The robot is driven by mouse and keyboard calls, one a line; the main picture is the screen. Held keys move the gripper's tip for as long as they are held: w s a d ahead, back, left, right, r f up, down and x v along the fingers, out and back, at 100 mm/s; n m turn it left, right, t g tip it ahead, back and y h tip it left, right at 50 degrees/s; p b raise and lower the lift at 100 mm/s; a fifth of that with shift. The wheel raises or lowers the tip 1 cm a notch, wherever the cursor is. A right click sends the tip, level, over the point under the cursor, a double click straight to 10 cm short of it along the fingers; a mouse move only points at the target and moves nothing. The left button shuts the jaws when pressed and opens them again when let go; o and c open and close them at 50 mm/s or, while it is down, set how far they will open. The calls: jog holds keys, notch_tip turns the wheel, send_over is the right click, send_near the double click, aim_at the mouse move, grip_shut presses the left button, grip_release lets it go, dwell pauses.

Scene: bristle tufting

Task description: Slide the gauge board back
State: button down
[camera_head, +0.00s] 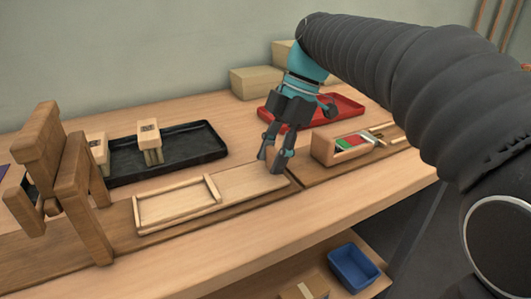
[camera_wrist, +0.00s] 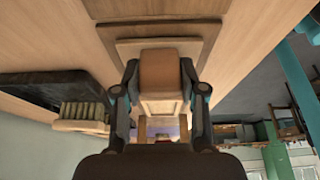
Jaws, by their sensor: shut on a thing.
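The gauge board appears to be the long pale wooden board (camera_head: 248,182) lying on the bench, with a raised rim around its left part. My gripper (camera_head: 275,160) points down at the board's right end. In the wrist view my gripper (camera_wrist: 160,85) is shut on a brown wooden block (camera_wrist: 160,68). The fingers stand on either side of the block. In the head view the fingers hide the block.
A wooden stand (camera_head: 72,180) rises at the left. A black tray (camera_head: 195,146) behind the board holds tufted blocks (camera_head: 149,137). A red tray (camera_head: 340,108) and a wooden box (camera_head: 325,150) of coloured pieces lie to the right. A blue bin (camera_head: 354,268) sits below.

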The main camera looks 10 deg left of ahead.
jog(key=shift+w+d, duration=0.25)
jog(key=shift+d, duration=0.05)
jog(key=c, duration=0.6)
grip_release()
jog(key=shift+c, duration=0.2)
jog(key=v, duration=1.2)
jog(key=shift+s, duration=0.1)
